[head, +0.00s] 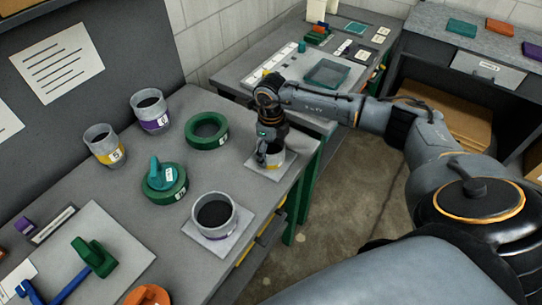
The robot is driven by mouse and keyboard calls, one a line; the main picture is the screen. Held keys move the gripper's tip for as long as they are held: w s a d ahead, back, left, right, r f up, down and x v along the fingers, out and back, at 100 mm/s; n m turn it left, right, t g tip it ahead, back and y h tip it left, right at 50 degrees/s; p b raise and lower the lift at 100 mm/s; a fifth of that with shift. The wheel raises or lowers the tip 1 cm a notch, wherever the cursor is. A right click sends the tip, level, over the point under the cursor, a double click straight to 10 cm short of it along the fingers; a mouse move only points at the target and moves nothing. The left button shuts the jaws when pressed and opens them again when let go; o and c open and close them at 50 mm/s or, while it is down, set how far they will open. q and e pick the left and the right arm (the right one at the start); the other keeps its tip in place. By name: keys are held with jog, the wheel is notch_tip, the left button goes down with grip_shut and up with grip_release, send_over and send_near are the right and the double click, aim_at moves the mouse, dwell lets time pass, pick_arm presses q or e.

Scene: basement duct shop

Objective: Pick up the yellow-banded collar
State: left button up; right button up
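A grey collar with a yellow band and a label (104,147) stands upright at the left of the bench, near the wall. Another light collar with a yellow band (276,157) stands on a square pale plate (271,167) near the bench's right edge. My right gripper (268,156) points down at this second collar, with a dark finger in front of its left side. The gripper hides much of that collar, and whether the fingers are closed on it cannot be told. My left gripper is not in view.
A purple-banded collar (150,111), a green ring (207,131), a green piece with a handle (164,181) and a collar on a plate (214,213) stand nearby. A green-and-blue tool (93,257) lies front left. A second bench (253,79) holds a tray (327,73).

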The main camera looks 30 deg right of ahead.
jog(key=shift+c, duration=0.9)
